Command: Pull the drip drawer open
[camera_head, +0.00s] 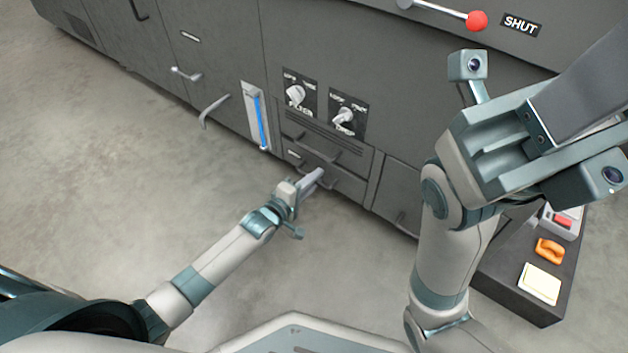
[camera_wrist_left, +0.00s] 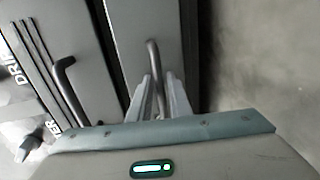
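The drip drawer (camera_head: 346,184) appears to be the lowest drawer front under the two knobs in the head view; no label on it is readable. Its bar handle (camera_wrist_left: 153,58) shows in the left wrist view, running down between the two fingers. My left gripper (camera_head: 317,174) is at this drawer front, its fingers close together around the handle; it also shows in the left wrist view (camera_wrist_left: 158,82). The fingers hide part of the handle. I cannot tell whether the front stands slightly out. My right gripper (camera_head: 588,85) is raised at the upper right, away from the drawer; its fingertips are not clear.
Another handled drawer (camera_head: 312,146) sits just above. A blue-striped gauge (camera_head: 257,118) and a protruding handle (camera_head: 213,108) are to the left. A dark bench (camera_head: 515,287) with small items stands at the lower right. The floor (camera_head: 140,190) before the cabinet is clear.

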